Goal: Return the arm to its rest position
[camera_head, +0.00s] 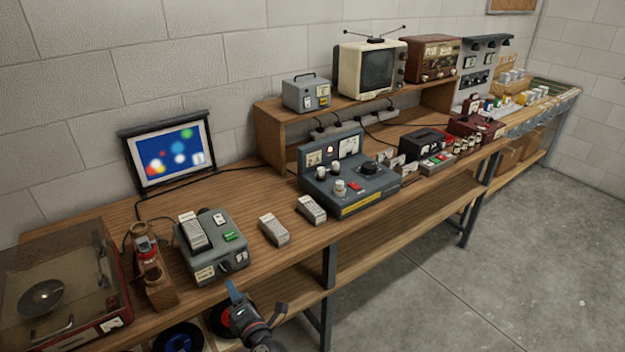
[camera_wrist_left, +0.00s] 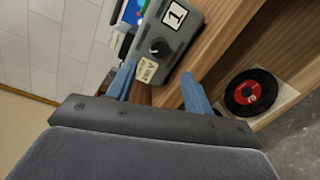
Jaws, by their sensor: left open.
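My left gripper (camera_head: 236,292) is low in front of the bench's front edge, below the grey slotted device, in the head view. In the left wrist view its two blue fingers (camera_wrist_left: 158,72) stand apart with nothing held between them. The grey device (camera_head: 212,246) sits on the bench with a white cartridge in its top, a green button and a knob on its front. It also shows in the left wrist view (camera_wrist_left: 172,42), beyond the fingertips. My right gripper is in neither view.
The wooden bench (camera_head: 240,192) carries a turntable (camera_head: 55,285), a small screen (camera_head: 170,152), two loose cartridges (camera_head: 274,230), a grey control console (camera_head: 350,185) and an old television (camera_head: 370,68). Records (camera_head: 180,338) stand on the lower shelf near my gripper. The floor (camera_head: 520,240) at right is clear.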

